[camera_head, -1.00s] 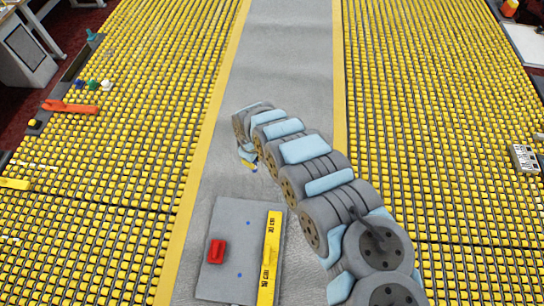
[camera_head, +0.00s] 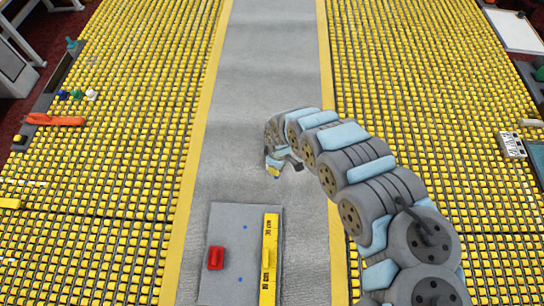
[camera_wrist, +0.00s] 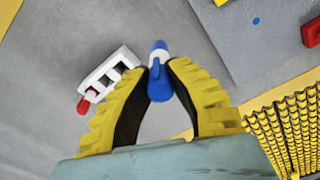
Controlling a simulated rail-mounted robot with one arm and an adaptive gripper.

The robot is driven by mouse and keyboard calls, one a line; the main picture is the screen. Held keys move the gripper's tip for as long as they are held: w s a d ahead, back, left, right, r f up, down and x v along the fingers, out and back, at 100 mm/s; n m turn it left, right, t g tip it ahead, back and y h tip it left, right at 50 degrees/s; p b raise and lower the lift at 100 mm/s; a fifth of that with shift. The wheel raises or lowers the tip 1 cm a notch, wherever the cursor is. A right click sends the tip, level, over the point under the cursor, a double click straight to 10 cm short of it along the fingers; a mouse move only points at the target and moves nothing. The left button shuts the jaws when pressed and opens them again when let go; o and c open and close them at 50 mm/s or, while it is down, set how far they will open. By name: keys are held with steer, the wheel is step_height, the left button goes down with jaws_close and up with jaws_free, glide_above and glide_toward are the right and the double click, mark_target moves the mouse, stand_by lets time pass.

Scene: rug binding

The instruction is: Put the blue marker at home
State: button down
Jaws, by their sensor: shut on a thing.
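My gripper (camera_wrist: 158,85) is shut on the blue marker (camera_wrist: 159,78), which stands between the yellow fingertips in the wrist view, with a pale band near its far end. To its left, a white slotted holder (camera_wrist: 110,72) lies on the grey floor, with a red piece (camera_wrist: 83,106) at its near end. The marker's tip is close to the holder but I cannot tell whether they touch. In the head view my gripper (camera_head: 274,172) is over the grey strip, beyond the grey board; the marker is not clear there.
Yellow-studded panels (camera_head: 120,170) flank the grey strip (camera_head: 275,60). An orange tool (camera_head: 55,120) lies far left. The strip beyond my gripper is clear.

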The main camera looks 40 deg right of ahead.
steer(key=shift+w+d+f, duration=0.2)
steer(key=shift+w+f, duration=0.05)
steer(key=shift+f, duration=0.1)
steer(key=w+d+f+b, duration=0.6)
steer(key=w+f+b, duration=0.2)
steer(key=b, duration=0.8)
steer(key=shift+w+d+f, duration=0.15)
steer(key=shift+w+d, duration=0.15)
steer(key=shift+w, duration=0.25)
